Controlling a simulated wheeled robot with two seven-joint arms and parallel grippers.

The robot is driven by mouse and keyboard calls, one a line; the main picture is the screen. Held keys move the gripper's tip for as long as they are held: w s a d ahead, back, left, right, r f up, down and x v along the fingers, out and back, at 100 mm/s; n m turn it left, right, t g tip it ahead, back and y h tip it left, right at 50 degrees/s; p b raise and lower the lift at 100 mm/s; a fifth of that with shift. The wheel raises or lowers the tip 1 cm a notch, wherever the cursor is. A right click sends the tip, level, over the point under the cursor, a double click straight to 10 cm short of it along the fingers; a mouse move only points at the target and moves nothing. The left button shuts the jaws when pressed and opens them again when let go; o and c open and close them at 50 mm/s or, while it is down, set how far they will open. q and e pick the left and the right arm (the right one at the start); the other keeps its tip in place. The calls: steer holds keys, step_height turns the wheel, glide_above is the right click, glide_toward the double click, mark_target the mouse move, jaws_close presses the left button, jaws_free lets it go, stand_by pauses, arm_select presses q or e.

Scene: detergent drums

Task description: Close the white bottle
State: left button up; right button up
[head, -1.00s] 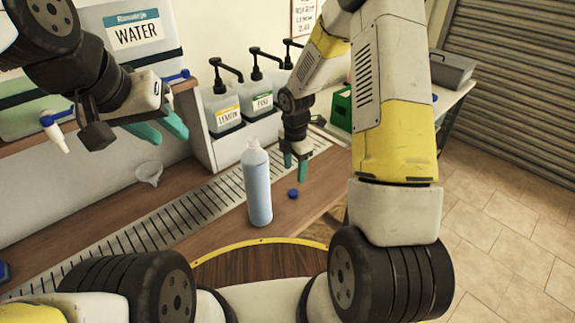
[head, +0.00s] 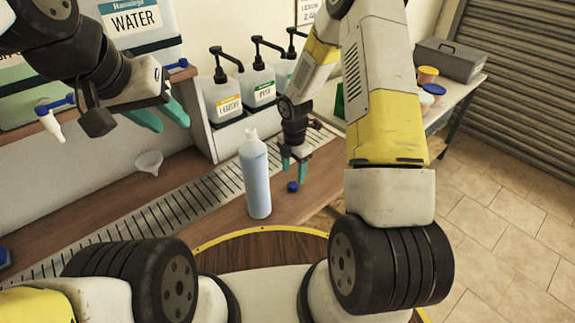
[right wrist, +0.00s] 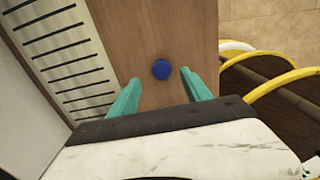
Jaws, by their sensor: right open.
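The bottle (head: 256,180) stands upright on the wooden counter, pale blue with a whitish, uncapped neck. A small blue cap (head: 292,187) lies on the counter to its right; it also shows in the right wrist view (right wrist: 161,69). My right gripper (head: 294,170) is open and empty, pointing down just above the cap. In the right wrist view the cap lies ahead of and between the two teal fingertips (right wrist: 155,90). My left gripper (head: 168,118) is open and empty, up at the left, away from the bottle.
A slotted drain grate (head: 180,205) runs along the counter behind the bottle. Pump dispensers (head: 222,98) stand behind it, with a WATER drum (head: 135,20) above left. A white funnel (head: 149,162) lies at the left. A side table at the right holds tubs (head: 428,74) and a grey box (head: 449,60).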

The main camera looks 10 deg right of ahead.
mark_target(293, 185)
step_height(293, 185, down, 5)
steer(key=shift+s+a+f, duration=0.1)
steer(key=shift+s, duration=0.05)
stand_by(0.4)
jaws_close()
step_height(293, 185, up, 10)
stand_by(0.8)
